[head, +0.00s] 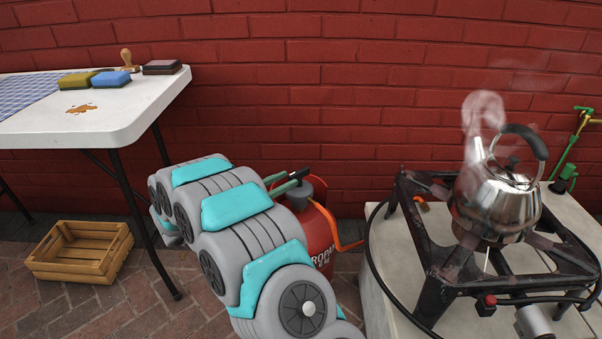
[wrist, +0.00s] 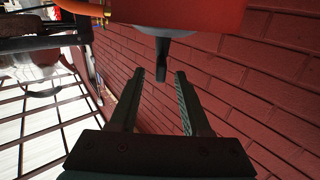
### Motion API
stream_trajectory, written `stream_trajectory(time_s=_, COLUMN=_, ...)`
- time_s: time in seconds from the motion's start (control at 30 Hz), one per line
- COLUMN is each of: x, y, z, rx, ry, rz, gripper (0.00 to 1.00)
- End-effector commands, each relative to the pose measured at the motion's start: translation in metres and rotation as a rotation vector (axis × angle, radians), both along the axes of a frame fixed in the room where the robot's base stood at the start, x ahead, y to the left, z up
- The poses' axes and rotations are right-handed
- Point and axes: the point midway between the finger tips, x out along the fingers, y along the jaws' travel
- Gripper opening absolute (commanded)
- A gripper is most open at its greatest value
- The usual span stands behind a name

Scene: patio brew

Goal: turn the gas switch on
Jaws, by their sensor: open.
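The red propane cylinder (head: 318,240) stands on the bricks beside the stove block, partly hidden by my arm. A dark grey valve piece (head: 314,188) sits on its top. My gripper (head: 297,180) is open and empty at that height, close to the valve piece. In the wrist view my gripper (wrist: 161,82) points at a dark lever (wrist: 162,58) under an orange-red body. The lever's tip lies roughly between the fingertips, with gaps on both sides. A red knob (head: 487,301) shows on the stove's front. I cannot tell for certain which part is the gas switch.
A steaming kettle (head: 497,200) sits on the black stove (head: 432,265) at the right. An orange hose (head: 345,246) runs beside the cylinder. A white table (head: 140,118) with sponges stands left, near a wooden crate (head: 80,252). The brick wall (head: 330,90) is close behind.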

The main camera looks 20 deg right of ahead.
Motion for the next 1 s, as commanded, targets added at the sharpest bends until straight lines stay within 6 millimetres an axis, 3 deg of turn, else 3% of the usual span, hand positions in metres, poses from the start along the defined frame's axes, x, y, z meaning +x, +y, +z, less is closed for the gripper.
stream_trajectory(time_s=0.2, x=0.010, y=-0.032, z=0.000, rx=0.002, ry=0.001, rz=-0.001, gripper=0.47)
stream_trajectory(time_s=0.4, x=0.016, y=-0.052, z=0.000, rx=0.002, ry=0.000, rz=0.000, gripper=0.47)
stream_trajectory(time_s=0.8, x=0.018, y=-0.057, z=0.000, rx=0.003, ry=0.000, rz=0.002, gripper=0.47)
stream_trajectory(time_s=1.0, x=0.018, y=-0.057, z=0.000, rx=0.003, ry=0.000, rz=0.002, gripper=0.25)
